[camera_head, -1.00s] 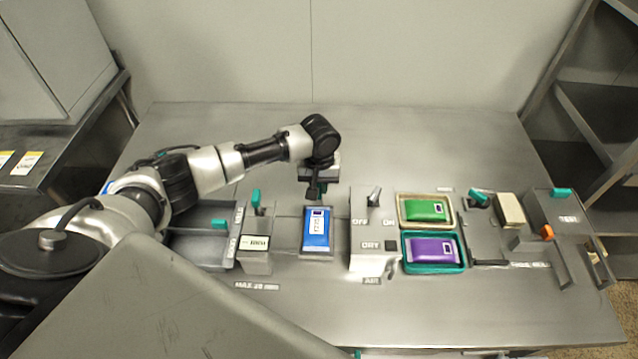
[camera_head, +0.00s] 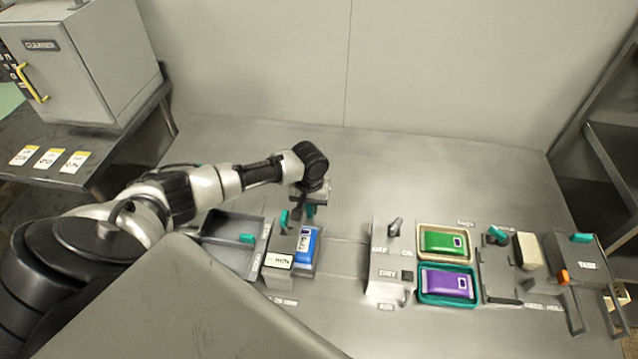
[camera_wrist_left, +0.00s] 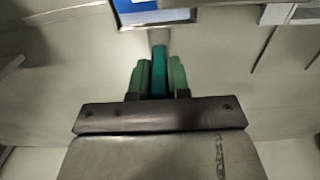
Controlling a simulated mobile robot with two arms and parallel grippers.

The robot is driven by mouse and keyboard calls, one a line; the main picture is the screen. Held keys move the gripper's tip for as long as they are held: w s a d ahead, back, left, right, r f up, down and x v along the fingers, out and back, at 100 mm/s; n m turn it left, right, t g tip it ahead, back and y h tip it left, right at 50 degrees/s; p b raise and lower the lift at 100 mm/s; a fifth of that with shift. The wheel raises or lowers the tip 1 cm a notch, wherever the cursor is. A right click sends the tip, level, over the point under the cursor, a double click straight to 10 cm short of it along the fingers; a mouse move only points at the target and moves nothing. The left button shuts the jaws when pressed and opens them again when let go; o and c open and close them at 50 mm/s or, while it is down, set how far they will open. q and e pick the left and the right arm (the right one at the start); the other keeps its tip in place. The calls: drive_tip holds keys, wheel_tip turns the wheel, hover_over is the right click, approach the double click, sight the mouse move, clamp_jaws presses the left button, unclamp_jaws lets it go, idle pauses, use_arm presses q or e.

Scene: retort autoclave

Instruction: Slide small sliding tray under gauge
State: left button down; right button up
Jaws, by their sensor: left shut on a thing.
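The small sliding tray (camera_head: 303,268) carries a blue pouch (camera_head: 307,243) with a white label; it also shows at the top of the left wrist view (camera_wrist_left: 172,17). The gauge (camera_head: 279,262), a grey block with a white label and a teal lever, stands directly at the tray's left. From the head, the tray's left side is partly hidden by it, and I cannot tell how far under it the tray is. My left gripper (camera_head: 308,208) is behind the tray, with its fingers (camera_wrist_left: 160,80) shut on the tray's teal handle (camera_wrist_left: 159,68). My right gripper is not in view.
Left of the gauge is a grey bin (camera_head: 232,246) with a teal handle. A grey switch block (camera_head: 391,268) stands to the right, then trays with a green pouch (camera_head: 443,241) and a purple pouch (camera_head: 447,285). The track between tray and switch block is clear.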

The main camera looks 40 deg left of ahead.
use_arm(q)
drive_tip(key=c, duration=1.2)
unclamp_jaws()
drive_tip(key=shift+c, duration=0.2)
drive_tip(key=shift+o, duration=0.8)
drive_tip(key=shift+d, duration=0.1)
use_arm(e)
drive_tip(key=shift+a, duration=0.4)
use_arm(q)
drive_tip(key=shift+r, duration=0.1)
wheel_tip(320, 180, up, 11)
drive_tip(key=shift+f+b, duration=0.15)
drive_tip(key=shift+b, duration=0.35)
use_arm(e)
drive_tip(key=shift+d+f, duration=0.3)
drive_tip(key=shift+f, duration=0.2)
